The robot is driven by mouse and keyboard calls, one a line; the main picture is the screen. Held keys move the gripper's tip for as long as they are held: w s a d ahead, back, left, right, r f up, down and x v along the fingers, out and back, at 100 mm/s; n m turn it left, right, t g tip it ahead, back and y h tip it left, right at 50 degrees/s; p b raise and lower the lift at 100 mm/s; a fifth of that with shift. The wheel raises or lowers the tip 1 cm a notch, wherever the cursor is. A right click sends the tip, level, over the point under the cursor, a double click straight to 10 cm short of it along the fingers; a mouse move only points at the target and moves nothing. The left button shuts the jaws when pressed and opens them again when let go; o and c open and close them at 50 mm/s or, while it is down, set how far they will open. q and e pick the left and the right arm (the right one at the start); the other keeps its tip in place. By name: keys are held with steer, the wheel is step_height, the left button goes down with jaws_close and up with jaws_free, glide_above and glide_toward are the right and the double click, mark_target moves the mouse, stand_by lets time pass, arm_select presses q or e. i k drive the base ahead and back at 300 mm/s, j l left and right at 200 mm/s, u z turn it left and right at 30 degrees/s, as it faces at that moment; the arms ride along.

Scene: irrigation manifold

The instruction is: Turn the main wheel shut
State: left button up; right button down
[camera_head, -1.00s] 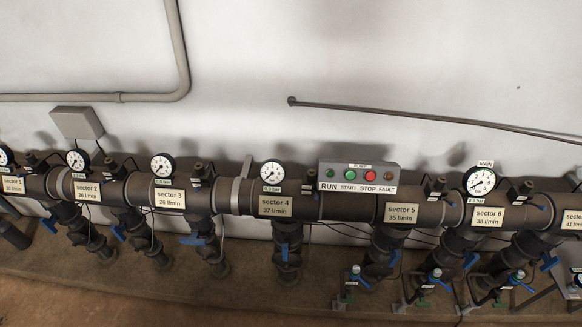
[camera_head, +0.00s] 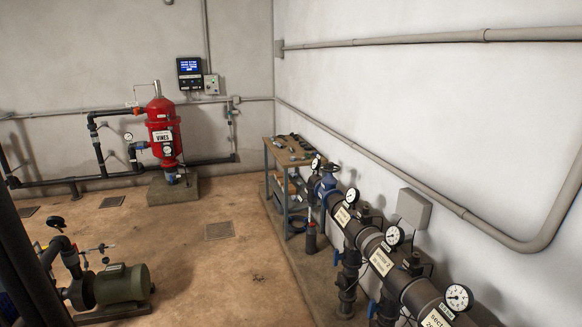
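A blue valve body (camera_head: 327,184) sits at the far end of the dark manifold pipe (camera_head: 407,290), beside a metal shelf. It is small in view, and I cannot tell whether it carries the main wheel or how far that is turned. The pipe runs from the lower right toward the room's corner, with sector labels (camera_head: 381,262) and round gauges (camera_head: 459,297) on it. Blue handles (camera_head: 372,308) show on the branches below. Neither of my grippers is in view.
A metal shelf (camera_head: 290,152) stands against the right wall. A red filter tank (camera_head: 163,135) stands on a block at the back. A green pump motor (camera_head: 122,284) is at the lower left. The brown floor (camera_head: 225,265) between is mostly clear.

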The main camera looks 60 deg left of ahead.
mark_target(330, 166)
steer(key=u, duration=1.55)
steer(key=i+j+u, duration=0.45)
steer(key=i, duration=0.65)
steer(key=i+u, duration=0.4)
steer(key=i, duration=0.75)
steer(key=i+z, duration=0.15)
steer(key=i, duration=0.3)
steer(key=i+j+z, duration=0.15)
steer(key=i, duration=0.35)
steer(key=i+j+z, duration=0.15)
steer(key=i, duration=0.3)
